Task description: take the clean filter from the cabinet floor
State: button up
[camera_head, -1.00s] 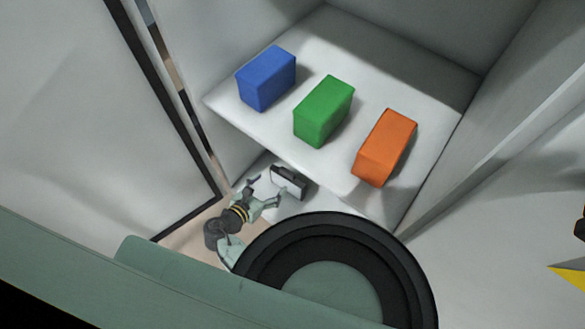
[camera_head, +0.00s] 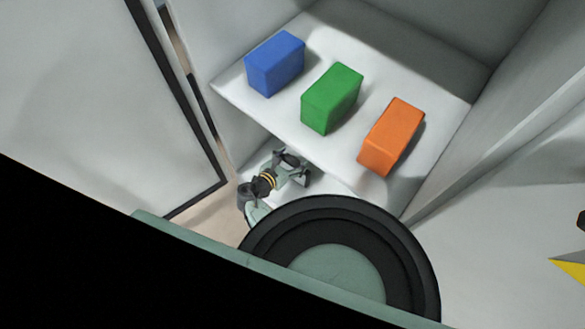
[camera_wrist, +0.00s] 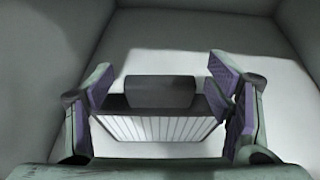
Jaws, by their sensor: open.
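The clean filter (camera_wrist: 160,128) lies on the cabinet floor (camera_wrist: 183,63), seen in the wrist view as a dark frame with white pleats and a dark grey block-shaped handle (camera_wrist: 161,91) on top. Only small dark parts show around the fingers.
A white shelf (camera_head: 345,160) above my gripper bears a blue box (camera_head: 274,64), a green box (camera_head: 332,98) and an orange box (camera_head: 392,137). Cabinet walls close in on the sides and back. The open door (camera_head: 90,95) stands at left.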

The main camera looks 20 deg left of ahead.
jog(key=shift+c, duration=0.5)
jog(key=c, duration=1.5)
jog(key=shift+r, duration=0.1)
jog(key=shift+c, duration=0.2)
